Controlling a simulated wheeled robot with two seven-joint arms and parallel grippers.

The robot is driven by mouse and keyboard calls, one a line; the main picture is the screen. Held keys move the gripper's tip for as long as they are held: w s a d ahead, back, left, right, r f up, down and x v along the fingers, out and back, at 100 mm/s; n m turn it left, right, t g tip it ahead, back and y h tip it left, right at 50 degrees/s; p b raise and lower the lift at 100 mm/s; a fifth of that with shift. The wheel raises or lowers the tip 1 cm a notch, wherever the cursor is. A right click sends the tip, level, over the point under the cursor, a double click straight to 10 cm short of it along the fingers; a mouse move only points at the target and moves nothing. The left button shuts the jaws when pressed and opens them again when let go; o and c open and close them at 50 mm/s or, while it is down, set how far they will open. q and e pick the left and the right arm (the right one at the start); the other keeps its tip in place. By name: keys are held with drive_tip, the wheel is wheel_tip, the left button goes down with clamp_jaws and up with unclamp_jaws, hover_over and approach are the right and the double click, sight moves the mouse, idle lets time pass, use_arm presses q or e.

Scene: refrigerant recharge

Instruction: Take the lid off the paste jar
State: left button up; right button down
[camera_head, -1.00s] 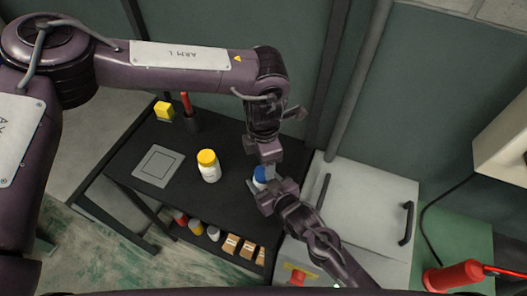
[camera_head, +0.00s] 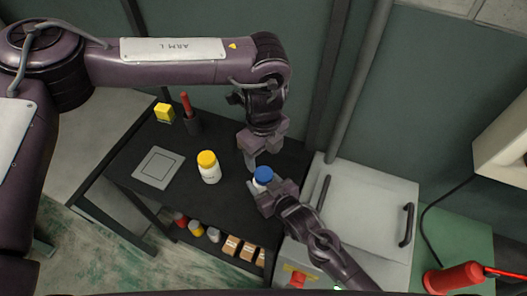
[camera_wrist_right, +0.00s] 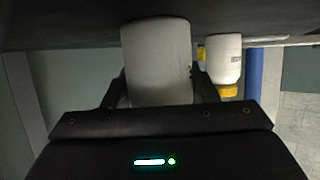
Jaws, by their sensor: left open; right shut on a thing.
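The paste jar (camera_head: 257,187) is pale with a blue lid (camera_head: 263,174), and stands near the right end of the black table. My right gripper (camera_head: 266,192) reaches in from the lower right and is shut on the jar's body. In the right wrist view the grey-white jar (camera_wrist_right: 157,62) fills the space between the fingers; its lid does not show there. My left gripper (camera_head: 252,162) is open and empty, just above and behind the blue lid and apart from it.
A white bottle with a yellow cap (camera_head: 209,168) stands left of the jar. Behind it are a yellow cube (camera_head: 164,112) and a dark holder with a red-handled tool (camera_head: 187,105). A grey square plate (camera_head: 158,167) lies at left. A grey cabinet (camera_head: 368,205) stands close on the right.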

sight(263, 174)
use_arm(q)
drive_tip(key=shift+f+n, duration=0.3)
drive_tip(key=shift+f, duration=3.7)
drive_tip(key=c, duration=1)
drive_tip(key=n, duration=0.3)
drive_tip(key=shift+n, duration=0.4)
drive_tip(key=n, duration=0.3)
